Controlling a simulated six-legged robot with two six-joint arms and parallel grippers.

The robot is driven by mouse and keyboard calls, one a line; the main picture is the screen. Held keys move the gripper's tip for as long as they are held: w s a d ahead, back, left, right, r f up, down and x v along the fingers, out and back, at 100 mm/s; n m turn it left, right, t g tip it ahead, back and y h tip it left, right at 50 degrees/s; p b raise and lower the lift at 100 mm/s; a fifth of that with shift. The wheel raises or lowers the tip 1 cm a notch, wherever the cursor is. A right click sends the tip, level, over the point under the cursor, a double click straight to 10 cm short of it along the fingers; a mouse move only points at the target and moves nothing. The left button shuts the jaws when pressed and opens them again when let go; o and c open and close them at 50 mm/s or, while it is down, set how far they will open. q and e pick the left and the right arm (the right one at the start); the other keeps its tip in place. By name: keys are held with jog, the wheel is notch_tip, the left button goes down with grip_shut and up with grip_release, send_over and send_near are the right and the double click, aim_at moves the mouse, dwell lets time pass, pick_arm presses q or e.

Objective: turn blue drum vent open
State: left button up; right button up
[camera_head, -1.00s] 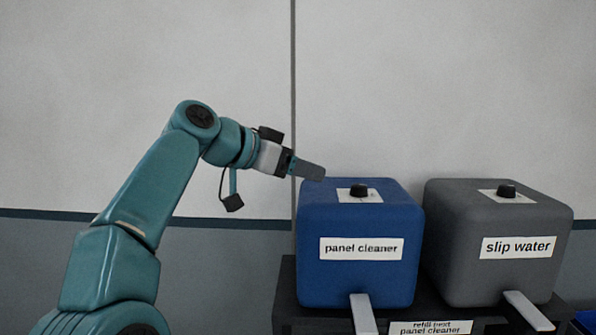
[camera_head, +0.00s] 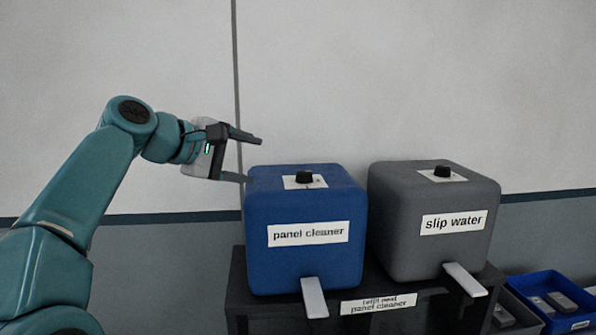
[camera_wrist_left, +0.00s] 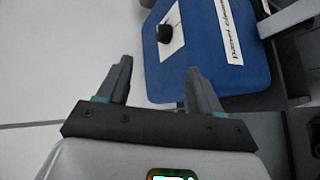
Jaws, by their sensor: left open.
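The blue drum (camera_head: 305,265), labelled "panel cleaner", stands on a dark stand. Its black vent knob (camera_head: 304,176) sits on a white plate on the drum's top. My left gripper (camera_head: 254,160) is open and empty, at the drum's upper left, short of the knob. In the left wrist view the open fingers (camera_wrist_left: 158,82) point towards the blue drum (camera_wrist_left: 232,72), with the knob (camera_wrist_left: 164,33) ahead of them, apart from both. The knob's markings are too small to read. My right gripper is not in view.
A grey drum (camera_head: 425,255) labelled "slip water" with its own black knob (camera_head: 442,171) stands close on the right. Pale spouts (camera_head: 314,297) stick out in front. A blue bin (camera_head: 548,300) holds grey items at lower right. The wall (camera_head: 400,80) is behind.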

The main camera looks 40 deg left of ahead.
pick_arm(q)
jog(key=n, duration=0.7)
jog(key=n+p, duration=0.6)
jog(key=n, duration=0.4)
send_near(302, 172)
jog(key=x, duration=0.9)
jog(key=shift+s+d, duration=0.1)
